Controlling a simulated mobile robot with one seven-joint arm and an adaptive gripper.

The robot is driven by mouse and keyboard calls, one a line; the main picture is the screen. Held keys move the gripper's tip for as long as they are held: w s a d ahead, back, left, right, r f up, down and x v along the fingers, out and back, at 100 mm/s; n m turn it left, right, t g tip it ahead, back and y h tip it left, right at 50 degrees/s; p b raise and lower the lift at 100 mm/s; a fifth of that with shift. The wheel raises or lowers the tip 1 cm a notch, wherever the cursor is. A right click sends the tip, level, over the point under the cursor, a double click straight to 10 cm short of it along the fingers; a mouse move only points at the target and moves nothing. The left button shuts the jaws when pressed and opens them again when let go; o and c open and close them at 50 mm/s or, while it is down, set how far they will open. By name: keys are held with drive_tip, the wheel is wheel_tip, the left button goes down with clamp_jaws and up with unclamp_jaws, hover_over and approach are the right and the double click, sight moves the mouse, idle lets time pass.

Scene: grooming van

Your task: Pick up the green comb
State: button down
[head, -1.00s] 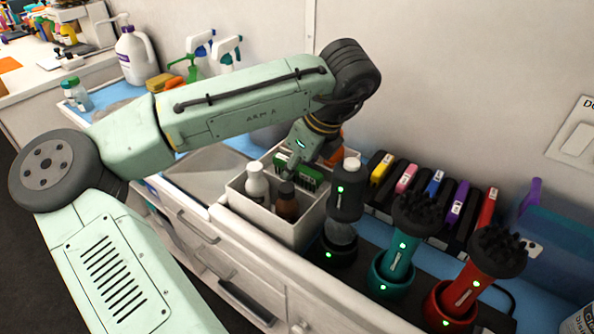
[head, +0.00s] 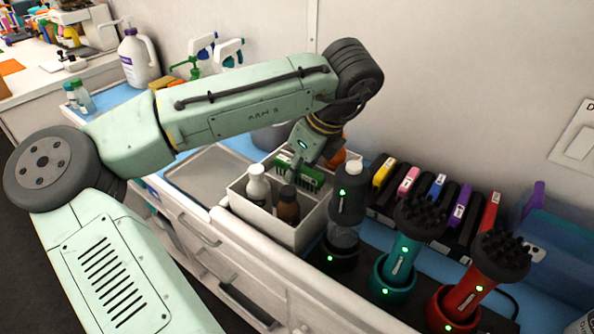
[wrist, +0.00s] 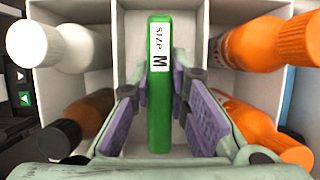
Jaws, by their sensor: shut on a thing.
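The green comb (wrist: 159,105) carries a white "Size M" label and stands upright in the middle compartment of a white divided caddy (wrist: 130,15) in the wrist view. In the head view the comb (head: 312,180) shows partly beneath my gripper (head: 306,166). My gripper (wrist: 160,112) has its purple pads on either side of the comb and is shut on it. The comb's lower part is hidden in the caddy in the head view. I cannot tell whether it touches the caddy floor.
A white bottle (wrist: 65,45) and a brown bottle (wrist: 75,130) stand left of the comb, orange bottles (wrist: 265,45) to the right.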

wheel_tip(320, 180, up, 18)
drive_tip(key=shift+p, duration=0.3)
drive_tip(key=c, duration=2.1)
unclamp_jaws()
clamp_jaws()
